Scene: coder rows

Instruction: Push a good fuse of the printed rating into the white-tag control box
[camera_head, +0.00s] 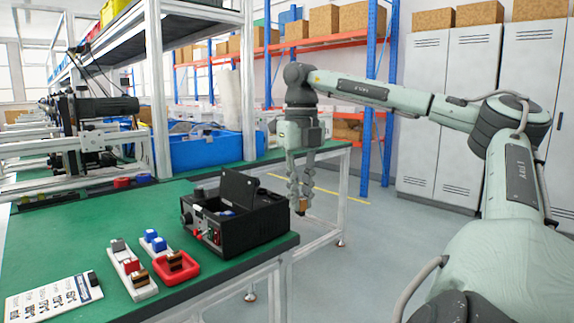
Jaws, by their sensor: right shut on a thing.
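My right gripper (301,192) points down just right of the black control box (262,226), past the table's right edge. It is shut on a small brown fuse (303,206), mostly hidden by the fingers. The box stands on the green table with its lid (236,188) raised; red parts show on its front, and I cannot make out its tag or inside. A white holder (143,290) carries grey, red and brown pieces. A second white holder (147,235) carries blue pieces. A red tray (190,272) holds a dark brown piece. My left gripper is out of view.
A printed card (45,303) with a small black block (93,279) lies at the table's front left. The green table (60,235) is clear behind the holders. A blue bin (205,150) and a metal shelf frame (159,100) stand behind.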

